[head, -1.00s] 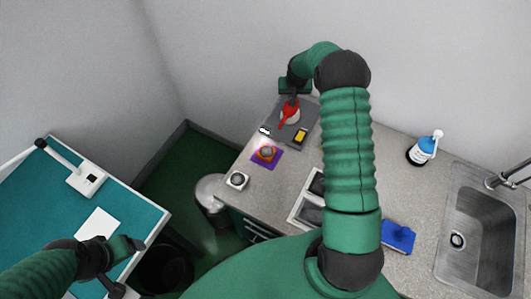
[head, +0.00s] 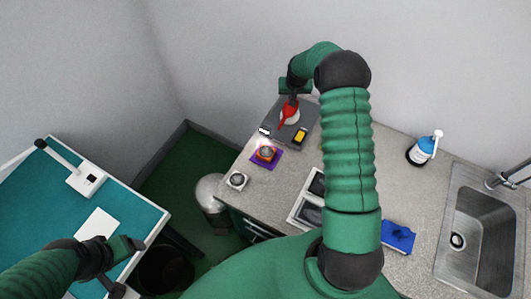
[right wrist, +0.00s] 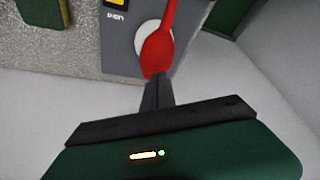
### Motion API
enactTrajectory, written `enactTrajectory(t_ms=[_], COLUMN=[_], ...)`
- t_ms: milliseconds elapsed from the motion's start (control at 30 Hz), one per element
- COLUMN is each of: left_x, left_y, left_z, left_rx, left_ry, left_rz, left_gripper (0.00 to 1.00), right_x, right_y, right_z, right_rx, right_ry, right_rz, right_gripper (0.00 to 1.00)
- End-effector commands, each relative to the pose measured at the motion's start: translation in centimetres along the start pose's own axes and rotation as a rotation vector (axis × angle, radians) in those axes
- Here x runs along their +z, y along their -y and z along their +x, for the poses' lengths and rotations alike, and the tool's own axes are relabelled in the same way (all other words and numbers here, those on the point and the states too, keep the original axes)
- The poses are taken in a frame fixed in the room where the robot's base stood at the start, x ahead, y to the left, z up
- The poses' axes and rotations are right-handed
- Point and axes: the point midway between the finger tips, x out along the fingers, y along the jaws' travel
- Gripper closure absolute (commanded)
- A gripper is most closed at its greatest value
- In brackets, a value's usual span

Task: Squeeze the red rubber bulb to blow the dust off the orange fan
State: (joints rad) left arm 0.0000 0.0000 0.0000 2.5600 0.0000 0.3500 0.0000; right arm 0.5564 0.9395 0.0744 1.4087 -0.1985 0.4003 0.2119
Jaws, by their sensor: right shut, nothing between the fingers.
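The red rubber bulb (head: 285,115), with a narrow nozzle end, rests over a pale round spot on a grey station at the back of the counter. The orange fan (head: 266,153) sits on a purple mat in front of it, with a pale patch at its back edge. My right gripper (head: 292,98) is above the bulb, at its far end. In the right wrist view its fingers (right wrist: 157,90) are shut together just at the end of the red bulb (right wrist: 157,48), with nothing between them. My left gripper (head: 122,250) is over the teal table; its fingers are unclear.
The grey station (head: 272,118) carries a yellow block (head: 300,136). A small round device (head: 237,180), a blue item (head: 398,236), a blue-and-white bottle (head: 421,150) and a sink (head: 478,235) are on the counter. A metal bin (head: 210,192) stands beside it.

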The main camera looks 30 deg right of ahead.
Motion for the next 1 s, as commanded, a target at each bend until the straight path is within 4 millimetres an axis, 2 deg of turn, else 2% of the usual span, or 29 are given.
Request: enactTrajectory(t_ms=[267,900,1000], left_x=[0.0,0.6,0.5], left_y=[0.0,0.0,0.0], left_z=[0.1,2.4,2.2], left_rx=[0.000,0.000,0.000], left_ry=[0.000,0.000,0.000], left_rz=[0.000,0.000,0.000], left_gripper=[0.24,0.24,0.24], right_x=[0.1,1.4,1.3], right_y=[0.0,0.0,0.0], right_z=[0.2,3.2,3.0], right_rx=[0.000,0.000,0.000], right_ry=[0.000,0.002,0.002], right_rz=[0.000,0.000,0.000], right_gripper=[1.00,1.00,1.00])
